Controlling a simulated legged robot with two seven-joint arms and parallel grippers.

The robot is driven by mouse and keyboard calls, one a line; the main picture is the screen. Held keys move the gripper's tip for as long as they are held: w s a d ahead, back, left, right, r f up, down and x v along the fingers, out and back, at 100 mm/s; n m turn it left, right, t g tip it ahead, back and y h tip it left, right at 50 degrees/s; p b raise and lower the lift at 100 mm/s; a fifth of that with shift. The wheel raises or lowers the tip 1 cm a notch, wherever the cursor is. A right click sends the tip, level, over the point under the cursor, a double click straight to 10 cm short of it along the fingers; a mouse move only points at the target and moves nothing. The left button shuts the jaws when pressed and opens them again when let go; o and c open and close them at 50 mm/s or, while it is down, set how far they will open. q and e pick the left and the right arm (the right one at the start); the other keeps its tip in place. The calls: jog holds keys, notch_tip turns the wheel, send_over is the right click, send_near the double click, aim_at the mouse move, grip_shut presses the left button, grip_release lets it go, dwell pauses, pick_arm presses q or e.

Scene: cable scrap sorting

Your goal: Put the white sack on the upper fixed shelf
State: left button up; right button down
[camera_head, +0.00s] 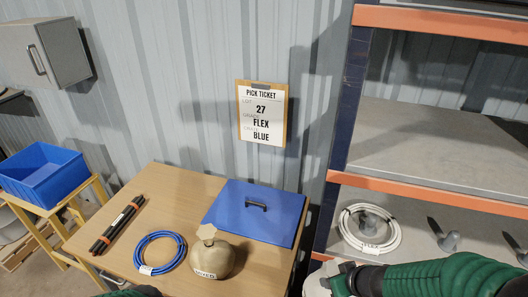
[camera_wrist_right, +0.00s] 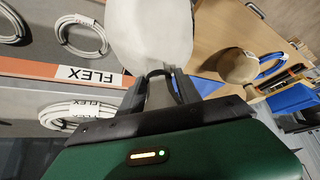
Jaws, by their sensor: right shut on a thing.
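The white sack (camera_wrist_right: 148,32) hangs from my right gripper (camera_wrist_right: 160,84), whose fingers are shut on its gathered neck. A dark loop shows between the fingers.
The table (camera_head: 165,195) holds black rods (camera_head: 118,224), a blue cable coil (camera_head: 160,252), a tan sack (camera_head: 212,260) and a blue lid (camera_head: 257,211). White coils (camera_head: 370,228) and grey pegs stand on the rack's lower level. A blue bin (camera_head: 43,173) stands left.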

jog(key=shift+d+r+m+h, duration=0.25)
jog(key=shift+m+h, duration=0.25)
jog(key=shift+m, duration=0.3)
jog(key=shift+s+a+r+m+h+b, duration=0.15)
jog(key=shift+r+m+h+b, duration=0.1)
jog(key=shift+m, duration=0.25)
jog(key=shift+s+r+m+h+b, duration=0.15)
jog(key=shift+m+h, duration=0.1)
jog(key=shift+m, duration=0.25)
